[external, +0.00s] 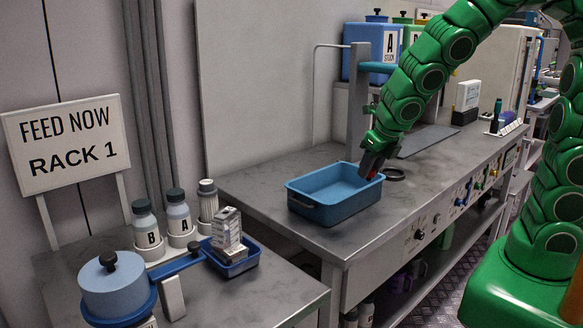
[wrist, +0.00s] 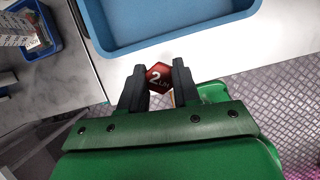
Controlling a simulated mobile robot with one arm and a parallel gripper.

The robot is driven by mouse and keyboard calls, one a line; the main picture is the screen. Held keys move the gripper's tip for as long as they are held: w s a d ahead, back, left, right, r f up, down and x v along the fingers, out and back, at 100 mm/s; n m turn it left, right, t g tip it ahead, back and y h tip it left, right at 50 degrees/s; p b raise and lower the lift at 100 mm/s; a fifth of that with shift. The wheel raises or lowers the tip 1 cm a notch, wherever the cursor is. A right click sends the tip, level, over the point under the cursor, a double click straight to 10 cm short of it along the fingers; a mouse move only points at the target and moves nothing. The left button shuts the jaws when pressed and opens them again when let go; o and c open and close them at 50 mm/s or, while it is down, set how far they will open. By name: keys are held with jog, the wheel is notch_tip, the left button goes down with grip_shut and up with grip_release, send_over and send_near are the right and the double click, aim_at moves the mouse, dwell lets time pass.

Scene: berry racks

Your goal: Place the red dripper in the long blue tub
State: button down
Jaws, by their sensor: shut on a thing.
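The red dripper (wrist: 158,77) shows in the wrist view as a small red piece with a white "2" on it, between the two black fingers. My gripper (wrist: 157,88) is shut on it. In the external view my gripper (external: 371,165) hangs at the far right corner of the long blue tub (external: 331,208), with a bit of the red dripper (external: 372,174) showing at the fingers. The tub looks empty and stands on the grey bench. In the wrist view the tub (wrist: 165,42) lies just ahead of the fingers, and the dripper appears outside its near rim.
A dark ring (external: 394,174) lies on the bench right of the tub. A small blue tray (external: 232,262) with boxes, a blue pot (external: 117,284) and bottles A and B stand on the left table. A grey post (external: 357,110) rises behind the tub.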

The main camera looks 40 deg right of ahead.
jog(key=d+m, duration=0.1)
jog(key=d, duration=0.4)
send_near(333, 200)
jog(key=shift+w+d+f+m+h, duration=0.1)
jog(key=shift+w+d+m+h, duration=0.1)
jog(key=shift+w+m+h, duration=0.15)
jog(key=shift+w+a+f, duration=0.15)
jog(key=shift+w+f, duration=0.4)
jog(key=shift+w, duration=0.05)
jog(key=shift+w+f, duration=0.25)
jog(key=shift+f, duration=1.6)
jog(key=shift+f, duration=0.15)
jog(key=c, duration=0.8)
grip_release()
